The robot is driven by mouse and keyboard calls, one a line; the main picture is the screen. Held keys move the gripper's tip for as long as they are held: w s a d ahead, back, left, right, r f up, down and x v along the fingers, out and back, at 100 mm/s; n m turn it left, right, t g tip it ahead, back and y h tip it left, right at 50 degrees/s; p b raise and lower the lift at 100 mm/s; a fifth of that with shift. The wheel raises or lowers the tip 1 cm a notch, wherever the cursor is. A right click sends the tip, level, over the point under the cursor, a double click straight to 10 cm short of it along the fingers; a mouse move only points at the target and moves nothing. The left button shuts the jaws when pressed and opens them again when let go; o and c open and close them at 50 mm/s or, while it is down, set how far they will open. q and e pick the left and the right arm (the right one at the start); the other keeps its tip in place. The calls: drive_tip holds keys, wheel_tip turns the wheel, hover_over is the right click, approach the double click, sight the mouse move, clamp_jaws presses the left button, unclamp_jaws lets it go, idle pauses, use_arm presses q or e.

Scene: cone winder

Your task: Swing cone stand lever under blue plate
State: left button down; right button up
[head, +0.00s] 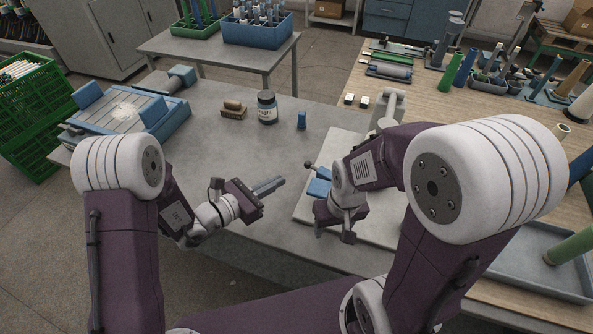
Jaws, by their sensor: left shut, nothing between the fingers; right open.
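A blue plate (319,187) sits on the pale board (305,212) on the grey table, partly hidden behind my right arm. A dark ball knob (308,166) on a short rod shows just above the plate; the rod runs behind my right wrist, so where it joins is hidden. A grey post with a rounded arm (390,103) stands at the board's back. My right gripper (334,236) is open, in front of the blue plate in the picture; contact with anything cannot be told. My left gripper (280,181) is shut and empty, left of the board.
A dark jar (267,107), a wooden block (233,109) and a small blue block (302,121) stand behind. Cones and tools crowd the wooden bench (428,106) at right. The grey table's middle is clear.

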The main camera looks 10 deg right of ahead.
sight(305, 167)
use_arm(q)
drive_tip(key=x, duration=0.8)
drive_tip(key=shift+w, duration=0.15)
